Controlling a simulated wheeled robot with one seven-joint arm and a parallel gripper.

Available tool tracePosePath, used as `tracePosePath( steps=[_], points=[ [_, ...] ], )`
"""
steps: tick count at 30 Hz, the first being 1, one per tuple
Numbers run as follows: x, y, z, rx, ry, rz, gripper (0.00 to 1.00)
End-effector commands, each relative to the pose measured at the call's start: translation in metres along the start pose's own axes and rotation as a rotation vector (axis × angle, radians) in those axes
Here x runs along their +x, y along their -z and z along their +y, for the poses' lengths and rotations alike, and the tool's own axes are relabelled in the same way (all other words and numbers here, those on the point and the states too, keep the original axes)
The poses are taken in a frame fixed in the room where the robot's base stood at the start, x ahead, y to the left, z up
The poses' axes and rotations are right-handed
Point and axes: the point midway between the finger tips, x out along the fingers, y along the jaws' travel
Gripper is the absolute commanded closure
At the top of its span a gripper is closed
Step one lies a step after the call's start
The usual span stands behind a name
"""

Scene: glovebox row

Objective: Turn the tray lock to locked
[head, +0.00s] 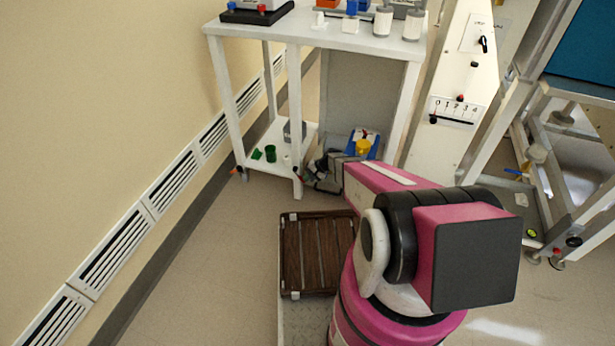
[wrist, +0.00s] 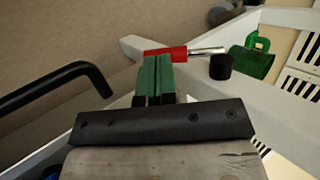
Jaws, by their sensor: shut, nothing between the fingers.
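In the wrist view, a red part (wrist: 168,54) with a bright metal rod (wrist: 207,51) and a black knob (wrist: 221,66) lies on a white frame bar. It may be the tray lock; no label or lock position is readable. My gripper (wrist: 153,65) has its green fingers shut and empty. The fingertips overlap the red part in the picture and hide some of it; I cannot tell if they touch. In the head view, my gripper (head: 308,174) is low beside the white table's front leg, partly hidden by my arm. A small red spot (head: 299,170) shows on that leg.
The white table (head: 340,38) stands over a low shelf with a green cup (head: 270,153). A yellow cup (head: 362,147) is right of my gripper. A black bar handle (wrist: 55,85) is at left in the wrist view. A control panel (head: 455,112) stands at right.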

Motion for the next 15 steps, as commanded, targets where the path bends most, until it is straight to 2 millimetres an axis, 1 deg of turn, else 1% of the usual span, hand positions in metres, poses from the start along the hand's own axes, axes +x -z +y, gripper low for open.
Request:
tracePosePath(
  steps=[15],
  points=[
    [0.0054, 0.0011, 0.0022, 0.000, -0.003, 0.000, 1.00]
  ],
)
